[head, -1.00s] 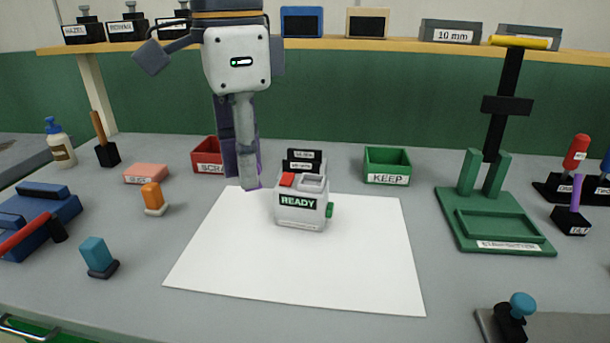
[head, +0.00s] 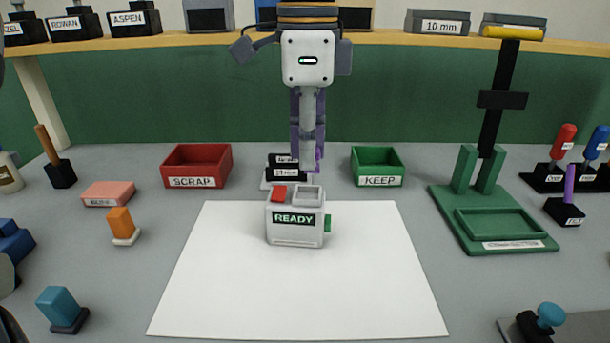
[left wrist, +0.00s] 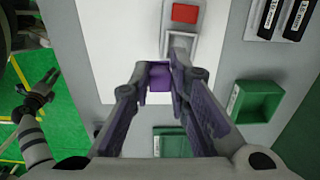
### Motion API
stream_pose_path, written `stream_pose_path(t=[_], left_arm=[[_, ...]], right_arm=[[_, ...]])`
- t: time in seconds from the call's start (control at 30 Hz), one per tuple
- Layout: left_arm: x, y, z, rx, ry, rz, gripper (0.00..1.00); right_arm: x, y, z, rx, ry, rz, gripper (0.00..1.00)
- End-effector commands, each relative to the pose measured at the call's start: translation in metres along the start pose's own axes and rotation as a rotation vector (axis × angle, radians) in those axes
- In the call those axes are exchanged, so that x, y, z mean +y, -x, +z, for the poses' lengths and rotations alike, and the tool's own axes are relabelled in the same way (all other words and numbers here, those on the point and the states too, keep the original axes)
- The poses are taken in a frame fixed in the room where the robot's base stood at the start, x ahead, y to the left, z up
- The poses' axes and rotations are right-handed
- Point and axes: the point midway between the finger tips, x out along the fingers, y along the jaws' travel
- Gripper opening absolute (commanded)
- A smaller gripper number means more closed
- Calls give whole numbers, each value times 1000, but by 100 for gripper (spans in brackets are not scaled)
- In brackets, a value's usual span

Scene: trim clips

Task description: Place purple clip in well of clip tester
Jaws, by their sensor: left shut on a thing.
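The clip tester (head: 296,232) is a grey box with a READY label, a red button and an open-topped well (head: 308,195). It stands at the back of the white sheet. My left gripper (head: 309,168) points down just above and behind the well. It is shut on the purple clip (head: 317,158), mostly hidden by the fingers in the head view. In the left wrist view the clip (left wrist: 160,82) sits between the fingertips, beside the tester's well (left wrist: 180,46) and apart from it in the picture. My right gripper (left wrist: 50,80) is small at the left wrist view's left edge.
Small black labelled blocks (head: 283,168) stand close behind the tester. A red SCRAP bin (head: 197,182) is left and a green KEEP bin (head: 380,181) right. A green fixture (head: 500,245) stands further right. The white sheet (head: 298,295) in front is clear.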

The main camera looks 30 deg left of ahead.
Motion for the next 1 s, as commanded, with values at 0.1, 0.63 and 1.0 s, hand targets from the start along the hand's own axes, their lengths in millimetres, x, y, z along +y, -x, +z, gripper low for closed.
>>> stream_pose_path(t=[0.1,0.63,1.0], left_arm=[[-15,-19,2,2,1,1,3],[-29,-65,5,2,2,-3,3],[-29,-68,5,2,2,-3,37]], right_arm=[[0,0,0,0,0,0,40],[0,1,-1,3,0,0,40],[0,0,0,2,0,0,40]])
